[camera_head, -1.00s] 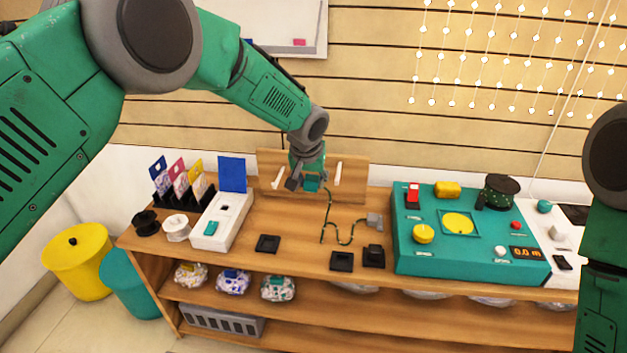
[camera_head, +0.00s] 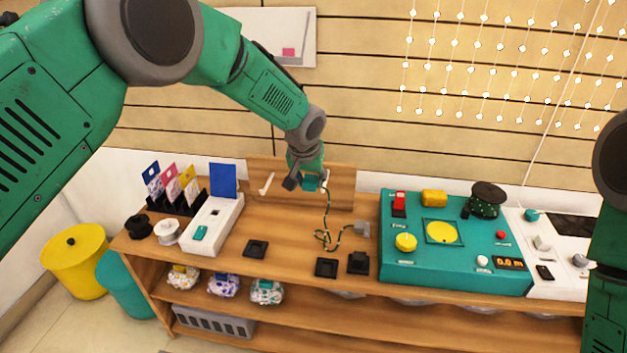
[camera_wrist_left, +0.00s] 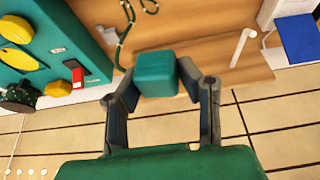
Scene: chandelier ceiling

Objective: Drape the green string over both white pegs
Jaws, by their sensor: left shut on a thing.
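The green string (camera_head: 327,212) hangs from beside my left gripper (camera_head: 311,182) and lies in loose loops on the tabletop, near a small grey block (camera_head: 362,228). My left gripper is shut on a teal block (camera_wrist_left: 155,73), at the wooden board (camera_head: 345,188). The string also shows in the left wrist view (camera_wrist_left: 125,28); its join to the block is not clear. The left white peg (camera_head: 267,184) stands out from the board with no string on it, also seen in the wrist view (camera_wrist_left: 241,47). The right white peg is mostly hidden behind my left gripper. My right gripper is out of view.
A teal console (camera_head: 455,266) with knobs stands right of the string. Black square pads (camera_head: 255,249) lie near the front edge. A white box (camera_head: 214,226) with a blue panel and a card rack (camera_head: 178,203) stand left. Open wood lies between.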

